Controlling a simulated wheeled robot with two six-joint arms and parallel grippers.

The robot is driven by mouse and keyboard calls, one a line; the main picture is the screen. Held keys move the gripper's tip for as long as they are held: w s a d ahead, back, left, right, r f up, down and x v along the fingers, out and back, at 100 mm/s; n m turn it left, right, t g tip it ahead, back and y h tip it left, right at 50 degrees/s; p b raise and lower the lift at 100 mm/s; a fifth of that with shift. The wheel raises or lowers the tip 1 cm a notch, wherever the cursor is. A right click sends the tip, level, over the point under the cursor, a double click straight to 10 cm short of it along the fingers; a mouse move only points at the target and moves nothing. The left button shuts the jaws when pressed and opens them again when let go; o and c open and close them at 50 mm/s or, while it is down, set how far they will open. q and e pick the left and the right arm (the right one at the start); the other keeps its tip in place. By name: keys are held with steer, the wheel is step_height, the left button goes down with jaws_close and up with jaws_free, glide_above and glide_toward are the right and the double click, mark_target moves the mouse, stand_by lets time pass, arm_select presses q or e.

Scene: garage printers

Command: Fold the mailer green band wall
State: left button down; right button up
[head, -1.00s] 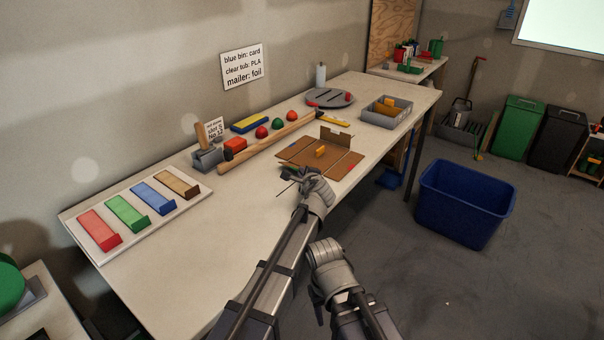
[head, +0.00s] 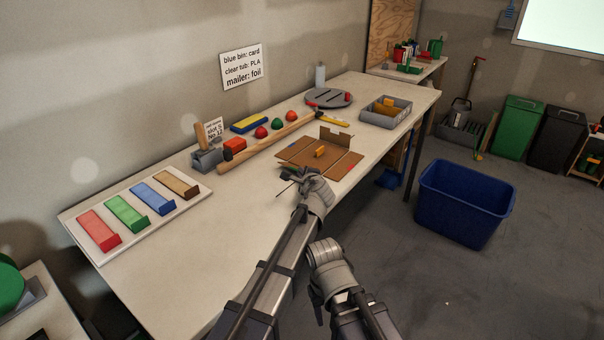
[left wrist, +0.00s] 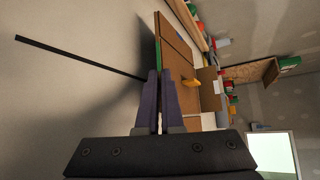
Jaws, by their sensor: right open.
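The open brown cardboard mailer (head: 296,152) lies on the long workbench, with one notched wall (head: 336,138) standing at its back and a small yellow piece (head: 320,151) on its middle. In the left wrist view a green strip (left wrist: 157,48) runs along the mailer's edge, just ahead of my fingertips. My left gripper (head: 291,183) is at the mailer's near side, its fingers close together (left wrist: 160,75). I cannot tell whether they touch the green edge. The green band is hidden in the head view. My right gripper (head: 318,305) is open and empty, low in front of the bench.
A grey tray (head: 380,118), a round grey plate (head: 322,104), a long wooden bar (head: 255,148) and a board with coloured strips (head: 106,262) share the bench (head: 200,235). A blue bin (head: 462,210) stands on the floor. The near-left bench surface is clear.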

stand_by(0.4)
arm_select(q)
steer(key=shift+s+a+f+b, duration=0.15)
steer(key=shift+f+b, duration=0.3)
steer(key=shift+b, duration=0.4)
steer(key=shift+n+t+b, duration=0.4)
steer(key=shift+b, duration=0.05)
steer(key=shift+r, duration=0.1)
steer(key=c, duration=1.5)
jaws_free()
steer(key=shift+o, duration=0.9)
